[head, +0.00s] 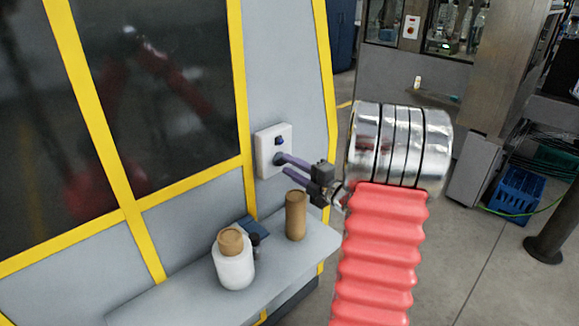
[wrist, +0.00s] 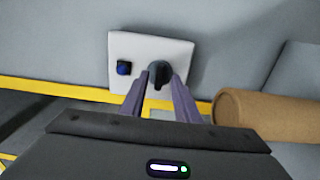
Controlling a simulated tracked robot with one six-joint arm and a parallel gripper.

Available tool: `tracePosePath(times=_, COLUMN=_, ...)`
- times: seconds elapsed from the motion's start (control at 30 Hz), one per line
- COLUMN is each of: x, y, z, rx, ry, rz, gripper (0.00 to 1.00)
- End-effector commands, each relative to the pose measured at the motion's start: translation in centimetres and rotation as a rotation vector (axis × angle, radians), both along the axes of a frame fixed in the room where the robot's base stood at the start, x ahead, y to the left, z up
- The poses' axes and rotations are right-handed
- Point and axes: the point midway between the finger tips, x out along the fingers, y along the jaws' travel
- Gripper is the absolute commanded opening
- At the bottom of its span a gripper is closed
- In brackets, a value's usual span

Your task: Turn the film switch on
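A white switch box (head: 266,150) is fixed to the grey machine wall. It carries a small blue button (head: 279,141) and a dark rotary knob with a narrow handle (wrist: 159,73), which looks like the film switch. In the wrist view the handle points down the picture, and the blue button (wrist: 124,68) sits to its left. My gripper (head: 285,165) is open, with its purple fingers pointing at the box. In the wrist view its fingertips lie on either side of the knob, apart from the narrow handle. Whether they touch the knob's round base, I cannot tell.
The tube (wrist: 265,114) lies close to my gripper's right in the wrist view. A dark blue item (head: 252,228) is behind the roll.

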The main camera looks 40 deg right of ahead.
Motion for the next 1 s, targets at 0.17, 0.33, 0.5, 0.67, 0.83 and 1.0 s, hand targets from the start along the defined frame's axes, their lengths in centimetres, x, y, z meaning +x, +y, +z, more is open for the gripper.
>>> tracePosePath(times=0.17, x=0.96, y=0.05, z=-0.01, rx=0.0, ry=0.0, rz=0.001, gripper=0.29)
tracePosePath(times=0.33, x=0.98, y=0.02, z=-0.02, rx=0.0, ry=0.0, rz=0.0, gripper=0.29)
tracePosePath(times=0.5, x=0.96, y=0.01, z=-0.01, rx=0.0, ry=0.0, rz=-0.001, gripper=0.23)
tracePosePath(times=0.67, x=0.94, y=0.0, z=0.0, rx=0.0, ry=0.0, rz=-0.001, gripper=0.11)
tracePosePath(times=0.83, x=0.92, y=-0.01, z=-0.03, rx=0.001, ry=0.001, rz=-0.001, gripper=0.0)
tracePosePath(times=1.0, x=0.9, y=-0.01, z=-0.08, rx=0.001, ry=0.002, rz=-0.001, gripper=0.0)
